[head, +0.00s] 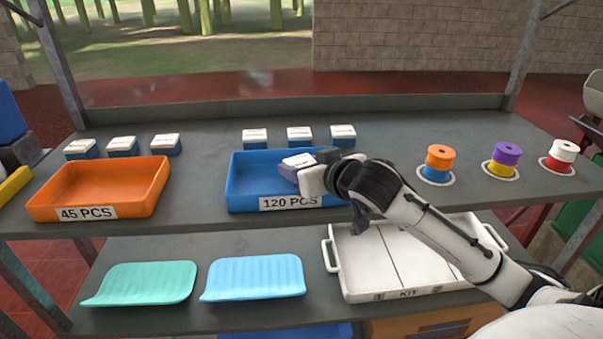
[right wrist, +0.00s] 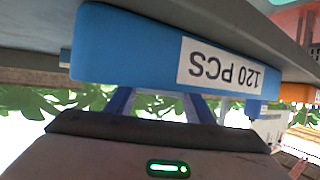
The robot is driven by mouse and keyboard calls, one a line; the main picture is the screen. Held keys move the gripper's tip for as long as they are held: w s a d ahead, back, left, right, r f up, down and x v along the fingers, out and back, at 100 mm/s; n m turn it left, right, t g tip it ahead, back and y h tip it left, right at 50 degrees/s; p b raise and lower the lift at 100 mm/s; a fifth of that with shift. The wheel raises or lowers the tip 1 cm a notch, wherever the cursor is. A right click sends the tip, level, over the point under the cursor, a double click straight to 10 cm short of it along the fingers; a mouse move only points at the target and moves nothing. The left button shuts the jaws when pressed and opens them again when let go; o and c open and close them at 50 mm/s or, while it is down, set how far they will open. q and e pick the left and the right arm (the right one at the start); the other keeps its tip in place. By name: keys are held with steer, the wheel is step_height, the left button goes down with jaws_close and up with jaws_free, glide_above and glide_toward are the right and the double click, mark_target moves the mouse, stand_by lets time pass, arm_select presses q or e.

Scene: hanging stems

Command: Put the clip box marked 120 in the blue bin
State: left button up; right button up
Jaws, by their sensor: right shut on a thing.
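The blue bin (head: 240,184), labelled 120 PCS, stands on the upper shelf in the head view. The bin fills the top of the right wrist view (right wrist: 130,50), its label upside down. My right gripper (head: 309,163) is over the bin's right part, shut on a small clip box (head: 298,160) with a white top and a bluish-purple side. I cannot read this box's marking or tell whether it touches the bin floor. The gripper and arm hide the bin's right end. My left gripper is not in view.
An orange bin (head: 47,199) marked 45 PCS stands left. Several clip boxes with white tops (head: 122,145) (head: 299,135) line the shelf behind both bins. Three two-coloured spool stacks (head: 439,160) stand right. Below are a white KIT tray (head: 345,267) and green (head: 140,283) and blue (head: 253,277) wavy trays.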

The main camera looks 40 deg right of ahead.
steer(key=shift+f, duration=0.6)
steer(key=shift+f, duration=0.15)
steer(key=o, duration=1.1)
steer(key=shift+c, duration=0.2)
